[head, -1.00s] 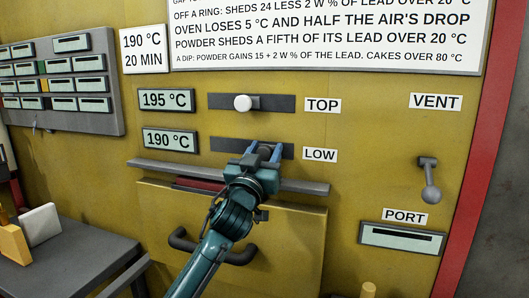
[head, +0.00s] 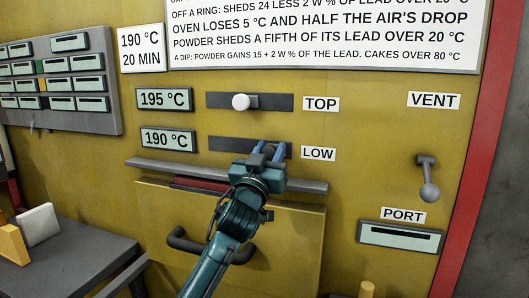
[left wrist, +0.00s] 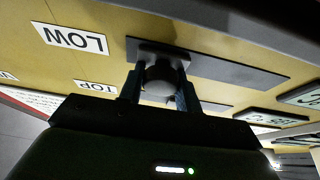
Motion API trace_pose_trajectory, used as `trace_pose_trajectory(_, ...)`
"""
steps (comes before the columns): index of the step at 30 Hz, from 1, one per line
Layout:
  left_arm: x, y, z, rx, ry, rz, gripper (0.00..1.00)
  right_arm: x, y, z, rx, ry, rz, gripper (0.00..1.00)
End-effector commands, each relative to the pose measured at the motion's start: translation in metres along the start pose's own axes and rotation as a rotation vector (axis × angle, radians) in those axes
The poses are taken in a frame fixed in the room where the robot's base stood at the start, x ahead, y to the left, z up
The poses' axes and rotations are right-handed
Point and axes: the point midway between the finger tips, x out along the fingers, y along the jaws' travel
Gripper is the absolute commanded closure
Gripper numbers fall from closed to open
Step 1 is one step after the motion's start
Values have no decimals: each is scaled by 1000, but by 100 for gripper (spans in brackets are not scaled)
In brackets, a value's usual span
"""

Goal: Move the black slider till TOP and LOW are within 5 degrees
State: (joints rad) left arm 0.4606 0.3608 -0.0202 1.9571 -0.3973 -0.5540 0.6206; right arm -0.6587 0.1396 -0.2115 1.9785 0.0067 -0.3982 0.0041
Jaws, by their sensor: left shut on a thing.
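The black slider (left wrist: 160,76) shows as a dark knob on the LOW track (head: 228,145). My left gripper (head: 269,150) is shut on it, near the right end of the track, one finger on each side. In the head view the fingers mostly hide the knob. The white slider (head: 240,102) stands a little left of the middle of the TOP track (head: 275,102). The TOP display (head: 165,99) reads 195 °C and the LOW display (head: 168,140) reads 190 °C. My right gripper is not in view.
A grey ledge (head: 150,164) runs below the LOW track, above the oven door (head: 300,235) and its dark handle (head: 180,241). The vent lever (head: 429,180) and the port (head: 400,238) are at the right. A dark table (head: 70,262) is at the lower left.

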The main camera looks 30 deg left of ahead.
Motion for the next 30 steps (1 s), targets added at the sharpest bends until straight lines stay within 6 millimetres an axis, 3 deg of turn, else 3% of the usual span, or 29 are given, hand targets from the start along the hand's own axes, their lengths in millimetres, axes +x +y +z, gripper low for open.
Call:
trace_pose_trajectory(4, 0, 1, 1, 0, -2, 4, 100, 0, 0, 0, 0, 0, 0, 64)
trace_pose_trajectory(5, 0, 1, 1, 0, -2, 4, 66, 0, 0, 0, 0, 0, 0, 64)
trace_pose_trajectory(12, 0, 0, 0, 0, -1, 3, 46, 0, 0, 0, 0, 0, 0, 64)
trace_pose_trajectory(23, -10, 0, 2, -1, -1, 2, 46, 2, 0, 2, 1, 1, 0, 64)
trace_pose_trajectory(30, -58, 0, 5, -1, -1, 3, 46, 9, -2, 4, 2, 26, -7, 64)
